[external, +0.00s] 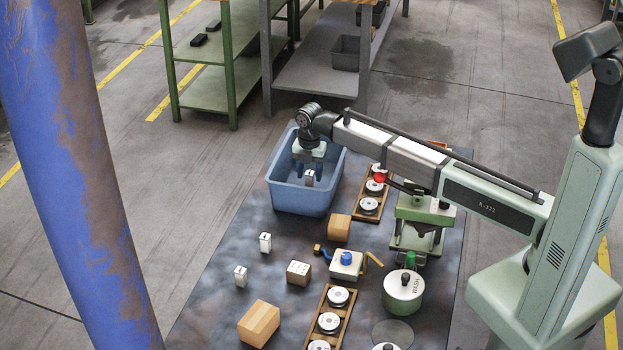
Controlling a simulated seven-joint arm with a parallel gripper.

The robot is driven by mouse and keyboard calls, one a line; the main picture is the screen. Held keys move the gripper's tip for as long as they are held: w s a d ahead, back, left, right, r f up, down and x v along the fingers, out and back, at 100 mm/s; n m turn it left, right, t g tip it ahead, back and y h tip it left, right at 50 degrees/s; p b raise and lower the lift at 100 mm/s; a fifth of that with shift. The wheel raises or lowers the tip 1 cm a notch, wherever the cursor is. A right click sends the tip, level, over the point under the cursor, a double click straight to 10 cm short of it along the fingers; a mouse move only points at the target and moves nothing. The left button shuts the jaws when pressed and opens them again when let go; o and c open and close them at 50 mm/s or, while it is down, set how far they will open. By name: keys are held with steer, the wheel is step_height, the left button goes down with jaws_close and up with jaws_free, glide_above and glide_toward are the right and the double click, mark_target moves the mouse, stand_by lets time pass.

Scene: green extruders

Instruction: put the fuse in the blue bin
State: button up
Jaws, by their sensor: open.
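The blue bin (301,200) stands at the far end of the dark table. A small white fuse (310,179) shows at the fingertips, within the bin's outline. I cannot tell whether it touches a finger or the bin. Two similar white fuses stand upright on the table, one (265,242) in front of the bin and one (240,276) nearer the camera.
Wooden blocks (259,323), a small printed box (299,272) and a white valve-like part (346,264) lie on the table. Wooden racks of discs (329,322), a green canister (403,292) and a green machine (423,225) stand to the right. The table's left side is fairly clear.

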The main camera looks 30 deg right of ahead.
step_height(320, 180, up, 12)
steer(key=shift+r, duration=0.15)
stand_by(0.7)
